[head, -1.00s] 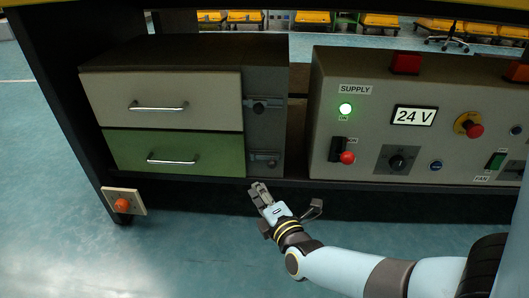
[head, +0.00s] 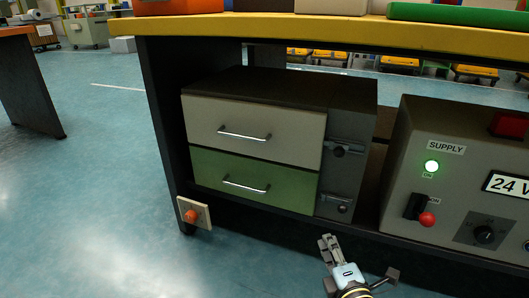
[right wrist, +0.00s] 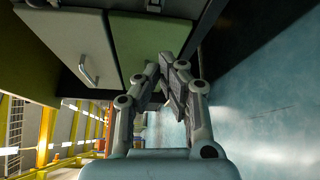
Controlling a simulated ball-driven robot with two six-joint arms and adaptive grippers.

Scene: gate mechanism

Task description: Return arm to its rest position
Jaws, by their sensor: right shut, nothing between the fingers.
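My right gripper (head: 328,241) is at the bottom of the head view, in front of the bench's lower shelf and below the drawer cabinet. It is shut and empty. In the right wrist view its fingers (right wrist: 166,66) come together with nothing between them, with drawer fronts beyond. The cabinet has a white drawer (head: 255,132) above a green drawer (head: 252,180), and both look closed. Two dark latches, an upper one (head: 343,148) and a lower one (head: 337,204), sit on the panel to their right. My left gripper is not in view.
A supply panel (head: 460,180) with a lit green lamp and red switch stands right of the cabinet. An orange knob on a plate (head: 194,214) is at the bench's left leg. The yellow-edged benchtop (head: 290,27) overhangs above. The floor (head: 90,190) at left is clear.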

